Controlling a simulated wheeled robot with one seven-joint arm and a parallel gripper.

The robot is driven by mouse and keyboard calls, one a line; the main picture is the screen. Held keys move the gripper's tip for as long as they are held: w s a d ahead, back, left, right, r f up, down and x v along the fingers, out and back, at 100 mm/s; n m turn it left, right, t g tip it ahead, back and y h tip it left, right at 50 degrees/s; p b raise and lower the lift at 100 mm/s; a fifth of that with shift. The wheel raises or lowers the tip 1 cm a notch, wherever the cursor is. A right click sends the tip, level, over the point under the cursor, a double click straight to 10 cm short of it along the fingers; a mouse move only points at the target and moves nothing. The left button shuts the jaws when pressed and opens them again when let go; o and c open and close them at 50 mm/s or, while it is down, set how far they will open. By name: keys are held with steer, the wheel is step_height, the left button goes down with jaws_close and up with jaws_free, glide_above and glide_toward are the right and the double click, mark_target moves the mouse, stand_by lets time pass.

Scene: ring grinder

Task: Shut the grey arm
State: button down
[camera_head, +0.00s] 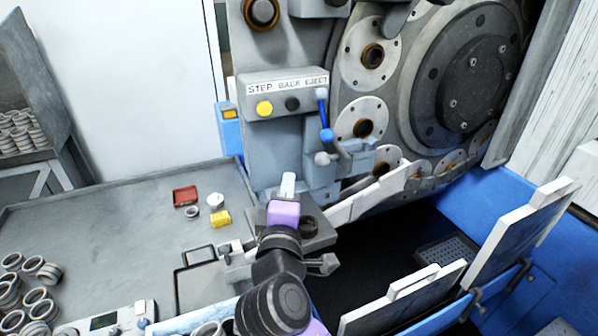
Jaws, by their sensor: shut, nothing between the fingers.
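A long light grey arm (368,201) slants in front of the grinder, from beside my gripper up to the right. It appears to stand out over the dark opening below the discs. My gripper (288,183) is shut and empty, with its pale fingers pointing up and away at the machine's front. It is left of the grey arm's lower end; whether they touch cannot be told. My purple and dark wrist hides part of the grey block (318,232) beneath.
A control box (283,95) with a blue lever (325,120) is above. White panels (520,232) stand at the right. The table's middle is clear.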

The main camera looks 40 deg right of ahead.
steer(key=w+d+p, duration=0.3)
steer(key=d, duration=0.5)
steer(key=shift+w+p, duration=0.3)
steer(key=shift+d+f, duration=0.1)
steer(key=shift+d, duration=0.05)
